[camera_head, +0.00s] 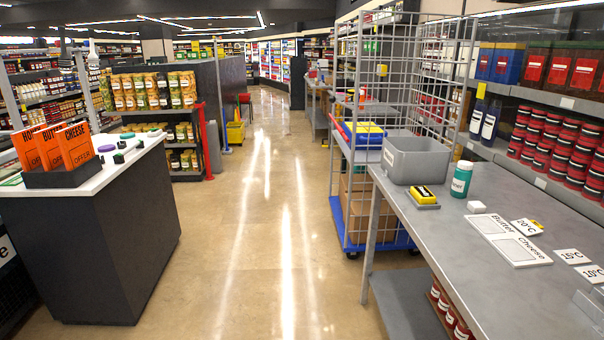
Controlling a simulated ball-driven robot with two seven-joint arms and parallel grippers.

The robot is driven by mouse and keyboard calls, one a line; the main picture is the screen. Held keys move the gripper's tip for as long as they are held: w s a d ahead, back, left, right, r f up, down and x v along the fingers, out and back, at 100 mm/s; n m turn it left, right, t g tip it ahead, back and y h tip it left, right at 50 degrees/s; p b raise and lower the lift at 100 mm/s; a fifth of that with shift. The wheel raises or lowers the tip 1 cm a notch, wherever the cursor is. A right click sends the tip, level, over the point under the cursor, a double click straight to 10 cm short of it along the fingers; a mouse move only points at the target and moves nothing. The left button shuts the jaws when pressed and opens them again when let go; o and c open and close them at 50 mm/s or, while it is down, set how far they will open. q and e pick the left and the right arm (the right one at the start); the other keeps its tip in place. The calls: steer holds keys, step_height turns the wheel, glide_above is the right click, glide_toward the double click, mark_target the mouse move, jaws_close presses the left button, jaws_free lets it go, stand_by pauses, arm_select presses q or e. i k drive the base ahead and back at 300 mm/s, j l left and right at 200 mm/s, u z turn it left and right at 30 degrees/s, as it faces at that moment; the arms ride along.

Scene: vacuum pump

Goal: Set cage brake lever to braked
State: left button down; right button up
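The roll cage (338,190) stands at centre right, beyond the grey worktable. It has grey wire-mesh sides and a blue wheeled base (350,232). A red bar-like part (339,126) shows at the cage's left side; I cannot tell whether it is the brake lever or which position it is in. A small yellow part (382,70) shows higher on the mesh. Blue and yellow goods and brown boxes (358,200) sit inside the cage. The worktable hides the cage's lower right. Neither of my grippers is in view.
The grey worktable (480,270) fills the right, carrying a grey bin (415,160), a green-labelled jar (461,180), a yellow block (424,193) and label cards. A dark counter (110,235) with orange signs stands left. The aisle floor (270,230) between is clear.

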mark_target(332, 99)
steer(key=i+z, duration=0.1)
steer(key=i, duration=0.45)
steer(key=i+j+z, duration=0.1)
steer(key=i, duration=0.45)
steer(key=i+j+z, duration=0.1)
steer(key=i, duration=0.45)
steer(key=i+j+z, duration=0.2)
steer(key=i+z, duration=0.2)
steer(key=i+j+z, duration=0.8)
